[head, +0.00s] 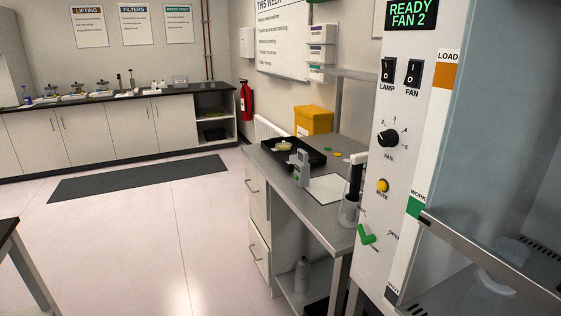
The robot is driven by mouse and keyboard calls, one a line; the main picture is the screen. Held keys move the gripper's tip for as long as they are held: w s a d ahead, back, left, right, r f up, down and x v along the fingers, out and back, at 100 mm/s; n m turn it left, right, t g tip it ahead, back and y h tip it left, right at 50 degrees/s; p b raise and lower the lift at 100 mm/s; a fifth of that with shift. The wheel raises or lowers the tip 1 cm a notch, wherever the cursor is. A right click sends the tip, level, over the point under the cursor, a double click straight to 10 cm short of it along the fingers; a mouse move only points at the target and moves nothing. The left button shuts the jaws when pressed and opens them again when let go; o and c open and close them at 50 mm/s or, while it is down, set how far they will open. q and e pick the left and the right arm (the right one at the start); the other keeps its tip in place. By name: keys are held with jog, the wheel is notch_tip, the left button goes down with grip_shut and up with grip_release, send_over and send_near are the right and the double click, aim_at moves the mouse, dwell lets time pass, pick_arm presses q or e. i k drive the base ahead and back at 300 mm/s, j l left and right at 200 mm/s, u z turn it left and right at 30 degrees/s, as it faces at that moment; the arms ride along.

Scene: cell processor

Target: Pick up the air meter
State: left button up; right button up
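A small grey handheld device (301,171), which looks like the air meter, stands upright on the grey side table (325,222) in the head view. It is at the table's left edge, in front of a black tray (315,158) and beside a white sheet (328,188). Its markings are too small to read. Neither of my grippers is in view.
A cabinet (385,215) with switches and a metal-edged opening fills the right side. A yellow box (314,120) is behind. Open floor (150,230) lies left, with a dark mat (140,178).

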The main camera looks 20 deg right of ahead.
aim_at(303, 167)
jog(key=i+z, duration=0.2)
jog(key=i, duration=0.2)
jog(key=i+j+z, duration=0.2)
jog(key=i, duration=0.2)
jog(key=i+j+z, duration=0.15)
jog(key=i, duration=0.25)
jog(key=i+j+z, duration=0.1)
jog(key=i+z, duration=0.25)
jog(key=i+j+z, duration=0.1)
jog(key=z, duration=0.25)
jog(key=i+j+z, duration=0.15)
jog(key=j+z, duration=0.2)
jog(key=i+j+z, duration=0.15)
jog(key=j+z, duration=0.15)
jog(key=i+j+z, duration=0.25)
jog(key=j+z, duration=0.3)
jog(key=j, duration=0.15)
